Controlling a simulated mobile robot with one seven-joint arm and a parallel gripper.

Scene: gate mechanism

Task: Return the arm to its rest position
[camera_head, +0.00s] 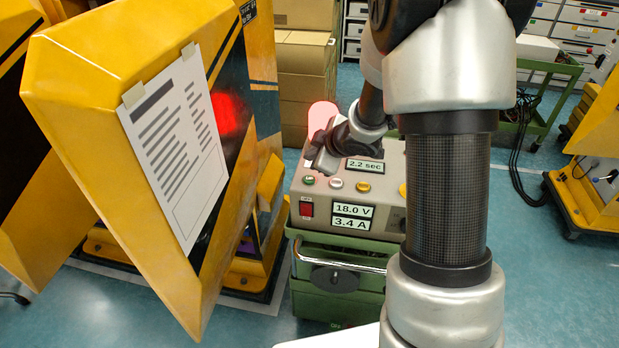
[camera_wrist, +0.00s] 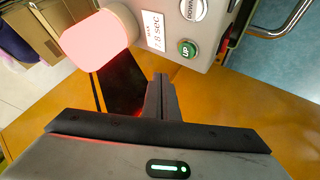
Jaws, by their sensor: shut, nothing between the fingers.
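My arm (camera_head: 447,200) reaches forward over the right of the head view and bends back toward the control box (camera_head: 385,225). My gripper (camera_head: 318,160) hangs near the box's left side, in front of the glowing pink lamp (camera_head: 322,113). In the wrist view my gripper (camera_wrist: 161,88) has its fingers together with nothing between them. The green UP button (camera_wrist: 187,48) lies beyond and right of the fingertips there, apart from them. The white DOWN button (camera_wrist: 193,9) is farther up. The gripper hides part of the box's top left in the head view.
A tall yellow gate panel (camera_head: 95,80) with a paper sheet (camera_head: 175,145) stands close on the left. The box sits on a green cart (camera_head: 340,300) with a metal handle. Cardboard boxes (camera_head: 305,70) stand behind. Blue floor (camera_head: 560,270) is clear at right.

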